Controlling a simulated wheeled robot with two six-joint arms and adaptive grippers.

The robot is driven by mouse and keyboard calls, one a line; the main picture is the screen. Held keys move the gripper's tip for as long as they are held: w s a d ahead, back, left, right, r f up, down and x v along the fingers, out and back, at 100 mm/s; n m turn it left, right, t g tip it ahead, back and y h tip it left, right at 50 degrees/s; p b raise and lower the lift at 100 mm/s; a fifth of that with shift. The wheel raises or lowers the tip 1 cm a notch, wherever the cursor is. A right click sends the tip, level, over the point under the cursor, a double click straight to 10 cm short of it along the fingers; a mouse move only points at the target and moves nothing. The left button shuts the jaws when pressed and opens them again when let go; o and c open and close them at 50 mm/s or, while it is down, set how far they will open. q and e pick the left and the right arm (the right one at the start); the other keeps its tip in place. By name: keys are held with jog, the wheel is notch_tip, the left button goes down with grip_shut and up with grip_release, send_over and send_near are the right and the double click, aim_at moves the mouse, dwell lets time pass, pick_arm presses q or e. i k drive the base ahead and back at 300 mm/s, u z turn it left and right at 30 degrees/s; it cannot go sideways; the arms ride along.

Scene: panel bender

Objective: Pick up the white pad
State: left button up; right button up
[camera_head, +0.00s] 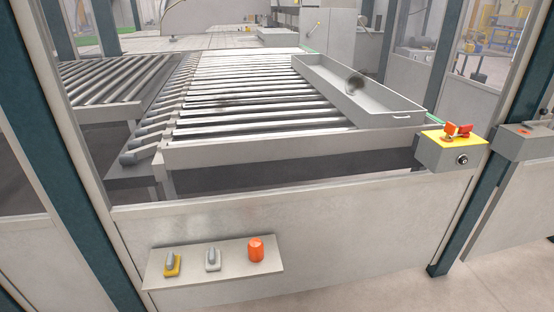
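The white pad (212,262) is a small white block with a grey upright grip on top. It sits upright in the middle of a light grey shelf (235,278) at the lower left of the head view. A similar yellow pad (172,267) with a grey grip stands to its left. An orange cylinder (256,249) stands to its right. The three things are apart from each other. Neither of my grippers is in view.
The shelf juts from a light grey panel (360,225). Behind it is a roller conveyor (250,95) with a long metal tray (350,90) on its right. A yellow-topped control box (448,153) with a red switch is at the right. Dark posts (480,190) frame the opening.

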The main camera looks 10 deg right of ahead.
aim_at(213, 256)
jog(key=u, duration=0.15)
jog(key=k, duration=0.4)
jog(key=z, duration=1.05)
jog(key=i, duration=2)
jog(key=u, duration=1)
